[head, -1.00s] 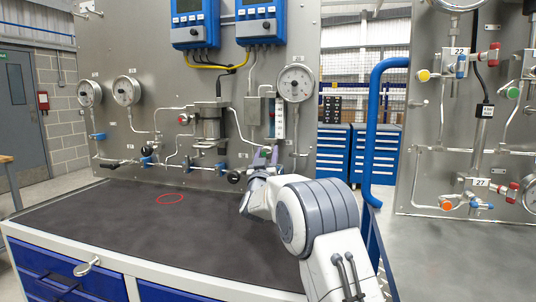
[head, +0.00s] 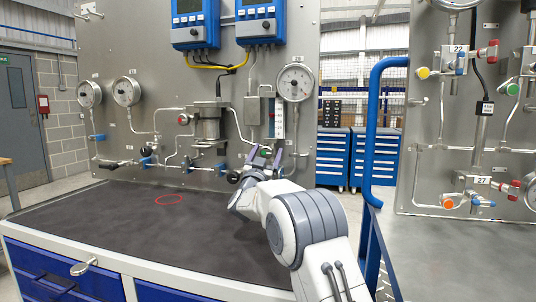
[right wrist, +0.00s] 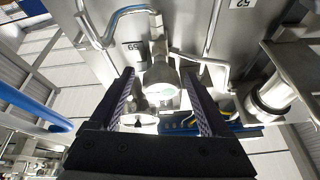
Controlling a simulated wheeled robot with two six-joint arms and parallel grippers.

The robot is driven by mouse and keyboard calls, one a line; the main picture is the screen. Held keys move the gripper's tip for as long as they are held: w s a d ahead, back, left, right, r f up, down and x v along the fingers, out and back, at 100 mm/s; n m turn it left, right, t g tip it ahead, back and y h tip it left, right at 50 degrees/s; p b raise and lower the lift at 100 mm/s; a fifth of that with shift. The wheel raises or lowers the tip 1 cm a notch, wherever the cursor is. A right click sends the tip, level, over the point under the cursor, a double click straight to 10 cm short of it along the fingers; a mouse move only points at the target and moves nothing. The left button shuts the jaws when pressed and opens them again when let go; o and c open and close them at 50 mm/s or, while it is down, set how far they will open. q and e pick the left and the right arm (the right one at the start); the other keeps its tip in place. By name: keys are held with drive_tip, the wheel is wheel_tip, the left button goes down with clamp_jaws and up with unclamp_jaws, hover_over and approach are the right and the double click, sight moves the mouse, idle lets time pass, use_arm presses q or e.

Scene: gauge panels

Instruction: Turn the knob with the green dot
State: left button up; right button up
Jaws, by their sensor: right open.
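A small knob with a green dot (head: 264,152) sits low on the grey panel, below a clear tube gauge. In the right wrist view the open fingers (right wrist: 157,80) stand on either side of the knob, with a gap on both sides. I cannot tell how deep it sits between them. My left gripper is out of view.
A black knob (head: 233,177) is close to the left of my gripper. Pipes, a red-dot knob (head: 183,119) and round gauges (head: 296,83) crowd the panel. A dark bench top (head: 110,225) is clear except for a red ring (head: 169,199). A blue rail (head: 372,130) stands right.

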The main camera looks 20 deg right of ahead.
drive_tip(key=b+v, duration=0.1)
drive_tip(key=v, duration=0.9)
drive_tip(key=shift+s, duration=0.2)
drive_tip(key=shift+a+f, duration=0.1)
